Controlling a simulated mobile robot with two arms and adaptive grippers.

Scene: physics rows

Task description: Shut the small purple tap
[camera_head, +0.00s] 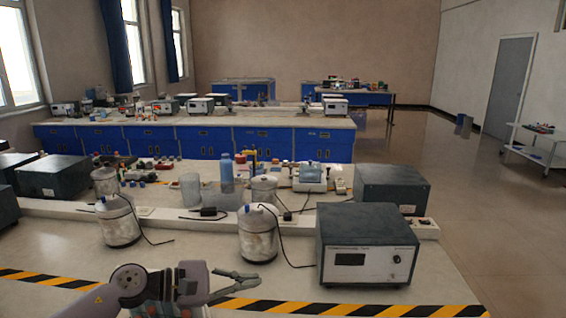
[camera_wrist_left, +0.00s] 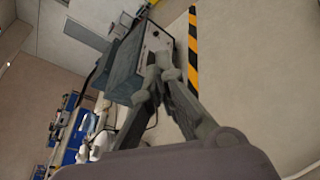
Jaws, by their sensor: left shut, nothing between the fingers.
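I cannot make out a small purple tap in either view. My left gripper (camera_head: 250,281) is over the front bench, above the striped edge in the head view. It is shut and empty. In the left wrist view its two fingers meet at the tips (camera_wrist_left: 160,72), in front of a dark instrument box. My right gripper is not in view.
A dark instrument box (camera_head: 367,245) stands on the front bench (camera_head: 180,255), right of my left gripper. Two metal vessels with cords, one left (camera_head: 118,222) and one nearer the middle (camera_head: 258,235), stand behind it. Yellow-black tape (camera_head: 350,307) marks the bench's front.

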